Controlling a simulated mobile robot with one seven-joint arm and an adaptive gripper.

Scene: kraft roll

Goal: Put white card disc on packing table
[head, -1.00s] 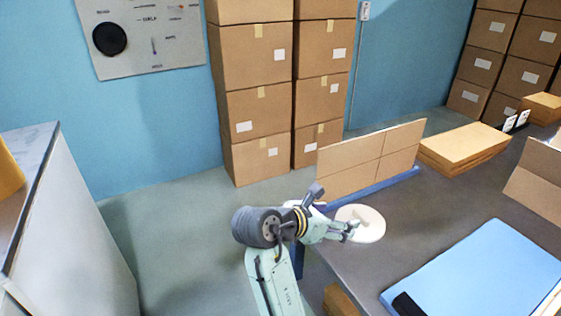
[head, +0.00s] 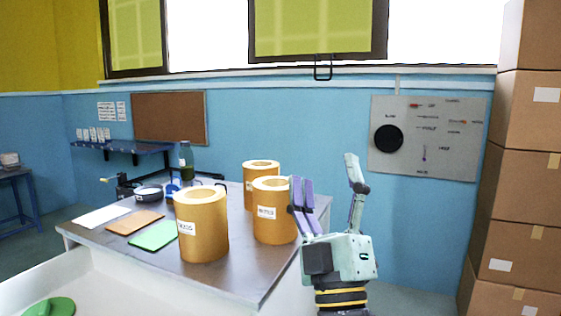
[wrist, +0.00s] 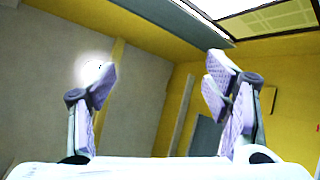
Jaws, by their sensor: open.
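My gripper (head: 326,172) is raised in the head view, its fingers pointing up and spread wide. It is open and empty, at the right end of a grey-topped table. In the wrist view my gripper (wrist: 163,75) also shows nothing between its purple-padded fingers, only walls and ceiling beyond.
The grey-topped table (head: 128,240) bears kraft rolls (head: 203,228), green and brown sheets, a white sheet and a bottle (head: 186,160). Stacked cartons (head: 515,190) stand at the right. A panel (head: 428,138) hangs on the blue wall.

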